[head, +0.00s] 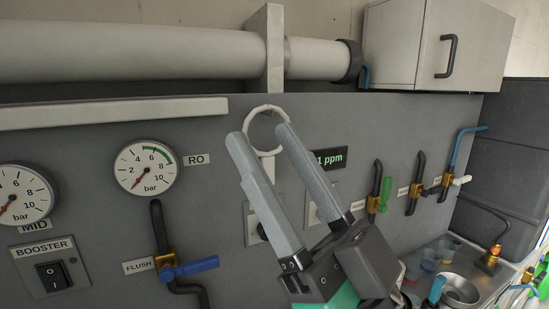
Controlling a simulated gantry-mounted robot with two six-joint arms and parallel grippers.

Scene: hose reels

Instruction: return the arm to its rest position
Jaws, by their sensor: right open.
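My right gripper (261,136) is open, with its two long grey fingers pointing up in front of the grey panel (90,140). Nothing is gripped between the fingers. A pale ring (268,107) shows behind the fingertips; I cannot tell how far behind. The gripper hides part of the panel and some fittings at its lower middle. My left gripper is not in view.
Left of the gripper are the RO gauge (146,168), the blue-handled FLUSH valve (190,268) and the BOOSTER switch (52,275). Right are a ppm display (331,158), a green-handled valve (384,194) and a metal bowl (460,290). A pipe (150,54) and cabinet (425,45) are above.

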